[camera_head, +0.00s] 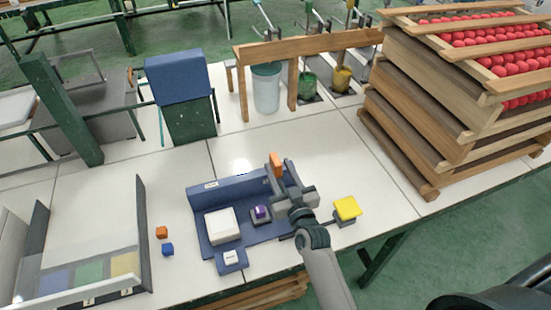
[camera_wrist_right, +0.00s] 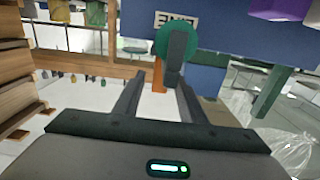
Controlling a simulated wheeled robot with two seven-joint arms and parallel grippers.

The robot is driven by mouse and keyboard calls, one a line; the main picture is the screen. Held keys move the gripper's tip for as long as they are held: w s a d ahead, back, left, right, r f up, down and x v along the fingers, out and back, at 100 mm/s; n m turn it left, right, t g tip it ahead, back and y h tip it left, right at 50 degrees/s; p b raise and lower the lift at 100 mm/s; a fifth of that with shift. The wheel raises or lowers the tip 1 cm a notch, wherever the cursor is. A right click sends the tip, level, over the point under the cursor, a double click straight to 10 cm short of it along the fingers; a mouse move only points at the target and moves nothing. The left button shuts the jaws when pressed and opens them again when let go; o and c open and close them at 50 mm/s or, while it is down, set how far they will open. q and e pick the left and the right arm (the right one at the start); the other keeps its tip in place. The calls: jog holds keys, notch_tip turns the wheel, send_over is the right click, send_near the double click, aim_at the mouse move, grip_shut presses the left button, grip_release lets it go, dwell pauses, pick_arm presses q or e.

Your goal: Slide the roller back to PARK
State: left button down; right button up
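A blue fixture (camera_head: 270,229) stands on the white table in the head view, with a raised back wall. My right gripper (camera_head: 284,178) is at its right end, beside an upright orange piece (camera_head: 276,160). In the right wrist view the two fingers (camera_wrist_right: 160,88) are apart, with the orange piece (camera_wrist_right: 159,76) showing between them and a gap on each side. A green disc with a dark bar (camera_wrist_right: 178,45), possibly the roller, shows just beyond the fingertips, in front of a blue wall. I cannot read a PARK label. My left gripper is out of view.
A white block (camera_head: 221,225) and a purple-topped piece (camera_head: 261,213) are on the fixture. A yellow-topped block (camera_head: 346,208) stands to the right. Stacked wooden trays (camera_head: 430,150) fill the right. Open table lies behind the fixture.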

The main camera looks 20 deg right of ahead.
aim_at(275, 162)
jog(key=shift+w+p, duration=0.3)
jog(key=shift+w, duration=1.35)
jog(key=shift+c, duration=0.4)
grip_shut()
